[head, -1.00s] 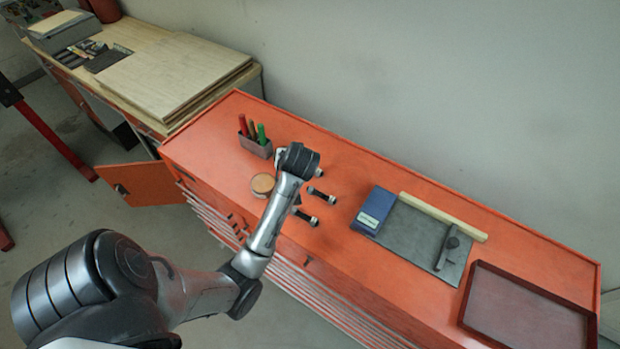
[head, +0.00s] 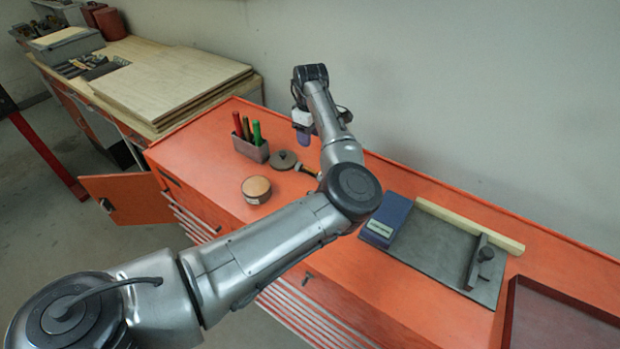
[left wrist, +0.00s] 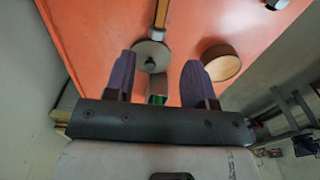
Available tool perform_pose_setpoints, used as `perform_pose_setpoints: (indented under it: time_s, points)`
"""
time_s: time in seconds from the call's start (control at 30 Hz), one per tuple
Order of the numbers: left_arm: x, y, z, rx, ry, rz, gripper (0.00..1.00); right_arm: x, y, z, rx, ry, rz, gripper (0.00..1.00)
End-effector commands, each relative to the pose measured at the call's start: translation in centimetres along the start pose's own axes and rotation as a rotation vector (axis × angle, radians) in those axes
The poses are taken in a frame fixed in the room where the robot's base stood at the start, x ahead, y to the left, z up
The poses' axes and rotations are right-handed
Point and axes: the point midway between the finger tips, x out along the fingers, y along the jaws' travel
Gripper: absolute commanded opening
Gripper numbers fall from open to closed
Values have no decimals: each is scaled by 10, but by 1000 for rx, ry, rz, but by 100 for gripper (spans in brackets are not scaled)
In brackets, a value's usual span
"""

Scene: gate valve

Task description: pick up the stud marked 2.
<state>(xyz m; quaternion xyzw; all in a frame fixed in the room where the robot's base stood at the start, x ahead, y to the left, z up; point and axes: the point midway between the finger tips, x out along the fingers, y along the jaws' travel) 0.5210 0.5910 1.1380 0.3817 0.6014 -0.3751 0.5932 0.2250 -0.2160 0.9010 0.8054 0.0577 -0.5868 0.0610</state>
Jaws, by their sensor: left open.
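No stud can be made out for certain, and no mark 2 is legible. In the head view my forearm covers the bench spot where two dark studs showed earlier. A small pale-ended piece (left wrist: 277,4) at the top edge of the left wrist view may be a stud end. My left gripper (head: 302,137) is raised over the back of the orange bench, open and empty. In the left wrist view its two purple fingers (left wrist: 159,62) stand apart, with a grey disc on a brass stem (left wrist: 152,55) seen beyond them. My right gripper is not in view.
On the orange bench (head: 215,185) stand a pen holder (head: 250,149), a round wood-coloured tin (head: 256,190) and the grey disc (head: 284,160). A blue box (head: 386,220), a grey plate (head: 430,250) with a pale strip and a dark red tray (head: 560,320) lie to the right.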

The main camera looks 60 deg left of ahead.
Motion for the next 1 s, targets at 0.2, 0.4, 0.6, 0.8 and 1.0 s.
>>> perform_pose_setpoints:
  time_s: [0.2,0.4,0.6,0.8,1.0]
  points:
    - [29,2,5,-1,-18,-5,50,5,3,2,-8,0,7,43]
    - [61,2,5,-1,-16,-4,50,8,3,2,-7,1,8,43]
    - [80,2,5,-1,-15,-3,50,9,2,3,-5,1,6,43]
    - [89,1,5,-1,-16,-2,50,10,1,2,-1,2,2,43]
    - [115,-2,4,-1,-16,-3,50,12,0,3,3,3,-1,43]
